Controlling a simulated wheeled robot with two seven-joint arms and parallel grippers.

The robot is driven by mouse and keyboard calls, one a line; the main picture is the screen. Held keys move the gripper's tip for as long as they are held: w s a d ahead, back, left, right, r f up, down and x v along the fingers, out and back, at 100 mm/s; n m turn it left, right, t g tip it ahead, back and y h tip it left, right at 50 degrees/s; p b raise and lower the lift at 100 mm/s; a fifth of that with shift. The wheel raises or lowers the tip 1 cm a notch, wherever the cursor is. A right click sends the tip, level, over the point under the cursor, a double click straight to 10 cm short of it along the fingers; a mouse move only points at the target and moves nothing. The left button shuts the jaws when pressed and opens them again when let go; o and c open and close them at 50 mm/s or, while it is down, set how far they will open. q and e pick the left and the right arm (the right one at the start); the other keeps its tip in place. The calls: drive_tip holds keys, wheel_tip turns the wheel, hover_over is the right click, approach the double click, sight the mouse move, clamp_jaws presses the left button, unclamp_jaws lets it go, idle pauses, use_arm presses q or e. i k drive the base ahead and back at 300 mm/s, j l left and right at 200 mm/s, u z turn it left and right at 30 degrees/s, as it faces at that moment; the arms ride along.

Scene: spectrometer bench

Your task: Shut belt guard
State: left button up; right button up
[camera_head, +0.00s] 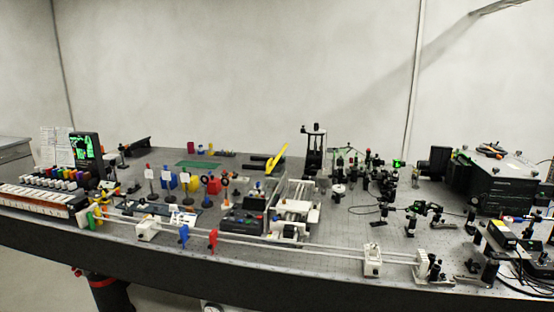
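A yellow, flat piece (277,158) stands tilted up at a steep slant near the middle of the bench, its upper end to the right. It looks like a raised guard, but I cannot tell for certain that it is the belt guard. A dark low unit (258,163) lies beside its lower end. No belt can be made out at this size. Neither of my grippers shows in the head view.
A white roller-like mechanism (296,212) and a dark control box (243,219) stand in front of the yellow piece. A tall black stand (314,150) is to its right. Long white rails (325,250) run along the front edge. Optics crowd the right side.

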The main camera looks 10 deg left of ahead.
sight(272, 180)
drive_tip(key=i+j, duration=0.8)
drive_tip(key=j, duration=0.15)
